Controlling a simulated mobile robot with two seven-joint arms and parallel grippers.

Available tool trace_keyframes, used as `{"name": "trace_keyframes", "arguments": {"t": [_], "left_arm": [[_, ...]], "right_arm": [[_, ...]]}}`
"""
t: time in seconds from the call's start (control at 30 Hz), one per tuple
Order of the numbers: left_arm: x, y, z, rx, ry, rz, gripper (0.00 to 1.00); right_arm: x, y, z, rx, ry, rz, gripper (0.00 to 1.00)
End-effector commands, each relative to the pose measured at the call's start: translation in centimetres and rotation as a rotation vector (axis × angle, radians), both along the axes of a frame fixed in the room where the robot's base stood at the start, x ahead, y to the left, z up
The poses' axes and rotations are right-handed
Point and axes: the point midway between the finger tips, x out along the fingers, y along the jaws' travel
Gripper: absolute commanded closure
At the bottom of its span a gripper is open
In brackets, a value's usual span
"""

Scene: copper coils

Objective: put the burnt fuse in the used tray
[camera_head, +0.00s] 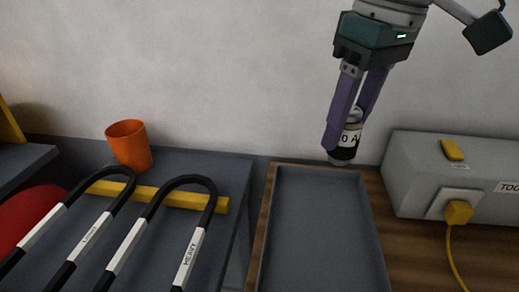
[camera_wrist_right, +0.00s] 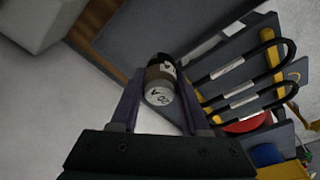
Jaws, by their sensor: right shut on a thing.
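The fuse (camera_head: 347,142) is a small cylinder with a pale label marked "0 A" and a dark, blackened lower end. My right gripper (camera_head: 342,133) is shut on it and holds it upright, just above the far edge of a grey tray (camera_head: 318,225). In the right wrist view the fuse (camera_wrist_right: 160,82) sits between the two purple fingers of the gripper (camera_wrist_right: 160,96), and its top reads "20 A". The tray looks empty and lies on a wooden surface. No wording on the tray shows. My left gripper is not in view.
A grey box (camera_head: 440,160) with a yellow plug (camera_head: 458,212) and cable stands right of the tray. At left, a dark table holds an orange cup (camera_head: 130,147), a yellow bar (camera_head: 180,197) and black hooped handles (camera_head: 200,215), one labelled "HEAVY".

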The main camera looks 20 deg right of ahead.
Motion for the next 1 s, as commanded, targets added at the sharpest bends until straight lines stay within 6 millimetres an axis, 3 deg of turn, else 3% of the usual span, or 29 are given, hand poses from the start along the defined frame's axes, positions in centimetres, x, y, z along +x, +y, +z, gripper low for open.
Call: {"name": "trace_keyframes", "arguments": {"t": [0.03,0.2,0.4,0.63,0.83,1.0], "left_arm": [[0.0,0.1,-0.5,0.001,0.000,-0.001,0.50],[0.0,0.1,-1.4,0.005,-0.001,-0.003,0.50],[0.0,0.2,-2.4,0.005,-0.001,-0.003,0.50],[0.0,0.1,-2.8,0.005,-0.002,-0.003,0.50],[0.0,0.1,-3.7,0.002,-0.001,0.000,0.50],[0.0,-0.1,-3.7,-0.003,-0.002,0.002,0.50]], "right_arm": [[-0.2,0.0,-1.8,-0.001,0.009,-0.002,1.00],[-0.2,-0.1,-7.0,-0.002,0.008,-0.001,1.00],[-0.1,-0.1,-11.8,-0.002,0.005,0.000,1.00],[-0.1,0.0,-14.0,-0.002,0.003,0.002,1.00],[-0.1,0.0,-17.2,-0.002,0.003,0.000,1.00],[0.0,0.0,-17.6,-0.002,-0.001,0.002,1.00]]}}
